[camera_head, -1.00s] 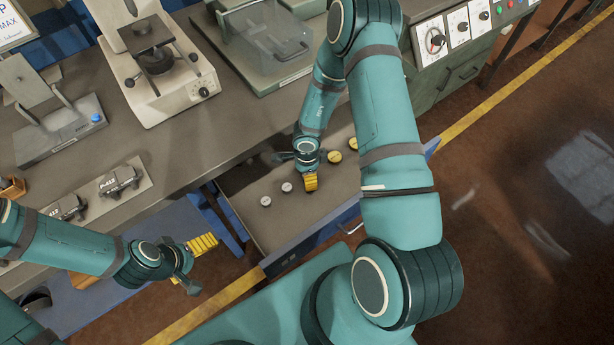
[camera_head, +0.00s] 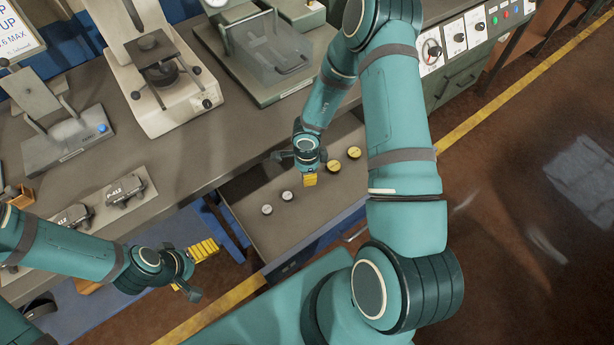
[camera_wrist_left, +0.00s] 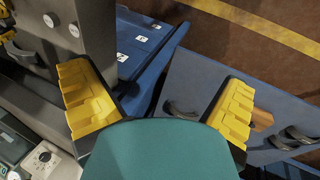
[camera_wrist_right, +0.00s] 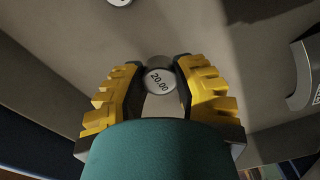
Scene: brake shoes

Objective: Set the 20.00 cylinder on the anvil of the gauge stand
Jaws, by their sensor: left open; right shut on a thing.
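The 20.00 cylinder (camera_wrist_right: 159,79), a small round piece with a pale marked top, sits between the yellow fingers of my right gripper (camera_wrist_right: 160,92) in the right wrist view. In the head view my right gripper (camera_head: 309,180) is over the open drawer (camera_head: 275,233), and its fingers hide the cylinder. My left gripper (camera_head: 196,268) is open and empty at lower left; the left wrist view shows its fingers (camera_wrist_left: 162,105) wide apart. I cannot tell which bench device is the gauge stand.
Two silver cylinders (camera_head: 277,202) and two brass-coloured ones (camera_head: 344,159) stand in the drawer around my right gripper. On the bench (camera_head: 165,155) are a white instrument with a black stage (camera_head: 160,65), a clear-covered device (camera_head: 270,45) and a grey fixture (camera_head: 65,130).

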